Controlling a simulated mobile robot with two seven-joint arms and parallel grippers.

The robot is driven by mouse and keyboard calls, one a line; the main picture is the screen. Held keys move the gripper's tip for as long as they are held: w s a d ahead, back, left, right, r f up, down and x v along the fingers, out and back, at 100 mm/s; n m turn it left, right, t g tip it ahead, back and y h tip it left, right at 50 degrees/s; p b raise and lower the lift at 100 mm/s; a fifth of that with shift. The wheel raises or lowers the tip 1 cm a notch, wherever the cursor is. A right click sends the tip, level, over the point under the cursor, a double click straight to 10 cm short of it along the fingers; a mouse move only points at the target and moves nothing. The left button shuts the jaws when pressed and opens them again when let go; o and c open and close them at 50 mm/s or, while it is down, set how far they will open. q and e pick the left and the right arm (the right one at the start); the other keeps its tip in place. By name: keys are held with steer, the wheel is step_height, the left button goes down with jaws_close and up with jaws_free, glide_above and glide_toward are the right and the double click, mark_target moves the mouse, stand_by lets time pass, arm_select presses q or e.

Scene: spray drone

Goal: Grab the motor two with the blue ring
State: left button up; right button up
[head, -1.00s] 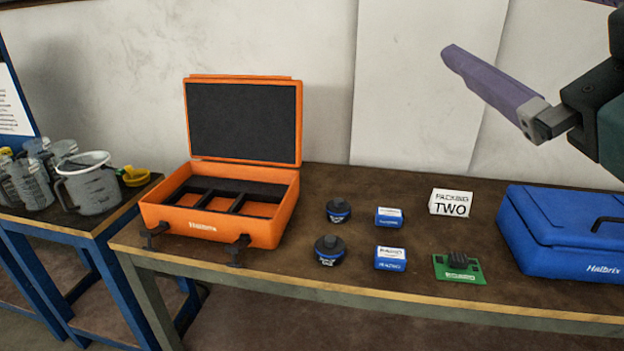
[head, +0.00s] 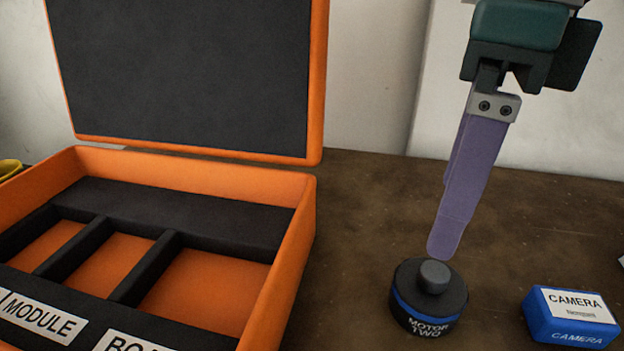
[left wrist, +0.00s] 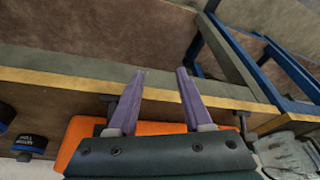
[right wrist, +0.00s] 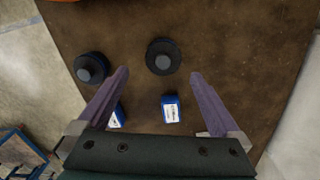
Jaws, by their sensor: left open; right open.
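Motor two (head: 428,310), a black round motor with a blue ring and the label "MOTOR TWO", stands upright on the table in the head view. In the right wrist view it seems to be the motor (right wrist: 163,56) ahead of the fingertips. My right gripper (head: 442,252) points down just above and behind it; one finger mostly covers the other. The right wrist view shows the right gripper (right wrist: 160,74) open and empty. My left gripper (left wrist: 160,74) is open and empty over the table's front edge, seen only in the left wrist view.
An open orange case (head: 285,260) with black dividers stands left of the motor. A blue camera box (head: 570,318) sits to its right. A second dark motor (right wrist: 91,67) is nearby in the right wrist view. Bare table (head: 350,200) lies behind.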

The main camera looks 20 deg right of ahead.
glide_above(436, 271)
steer(key=shift+h, duration=0.3)
step_height(436, 271, down, 5)
steer(key=shift+d+r, duration=0.1)
steer(key=shift+r, duration=0.1)
steer(key=shift+f+b, duration=0.6)
steer(key=shift+f, duration=2.2)
steer(key=shift+r, duration=0.1)
jaws_close()
